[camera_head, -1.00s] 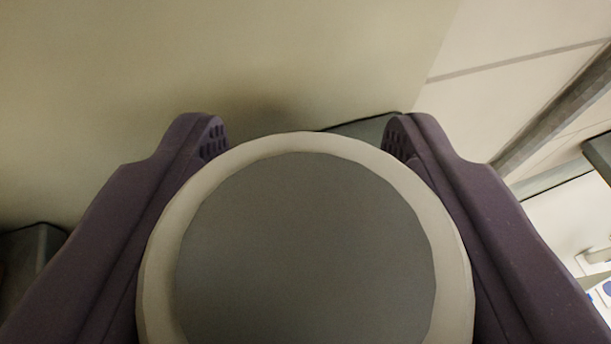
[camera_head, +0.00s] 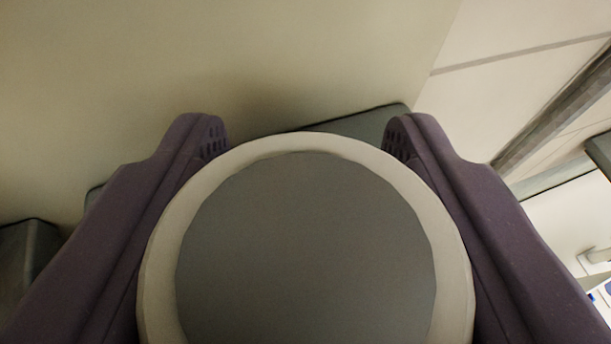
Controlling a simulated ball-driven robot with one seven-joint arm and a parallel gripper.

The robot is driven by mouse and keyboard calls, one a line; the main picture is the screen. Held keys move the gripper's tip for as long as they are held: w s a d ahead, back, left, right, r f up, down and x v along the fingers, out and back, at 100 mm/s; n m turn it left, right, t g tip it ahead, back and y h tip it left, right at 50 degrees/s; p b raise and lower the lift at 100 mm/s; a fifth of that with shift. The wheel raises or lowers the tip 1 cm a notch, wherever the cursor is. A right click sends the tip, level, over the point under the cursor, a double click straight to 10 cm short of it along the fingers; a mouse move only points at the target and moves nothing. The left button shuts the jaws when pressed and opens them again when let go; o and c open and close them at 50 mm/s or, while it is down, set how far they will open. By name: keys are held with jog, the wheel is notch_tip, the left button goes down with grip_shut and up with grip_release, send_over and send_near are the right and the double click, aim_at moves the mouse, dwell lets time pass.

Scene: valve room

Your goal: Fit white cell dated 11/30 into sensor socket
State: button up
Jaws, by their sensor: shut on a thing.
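A round white cell (camera_head: 305,245) with a dark grey disc-shaped end face fills the lower middle of the view. My gripper (camera_head: 305,140) is shut on it, with one purple finger on each side of its pale rim. No date shows on the face turned to me. I cannot make out the sensor socket; the cell and fingers hide what lies directly behind them.
A beige surface (camera_head: 290,50) fills the upper left. A dark grey-green block (camera_head: 355,124) shows just behind the cell, and another (camera_head: 28,255) is at the left edge. White panels (camera_head: 520,40) and a grey bar (camera_head: 555,115) are at the right.

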jog(key=shift+f+b, duration=0.4)
jog(key=shift+b, duration=0.2)
jog(key=o, duration=1.1)
jog(key=shift+o, duration=0.2)
jog(key=shift+s, duration=0.1)
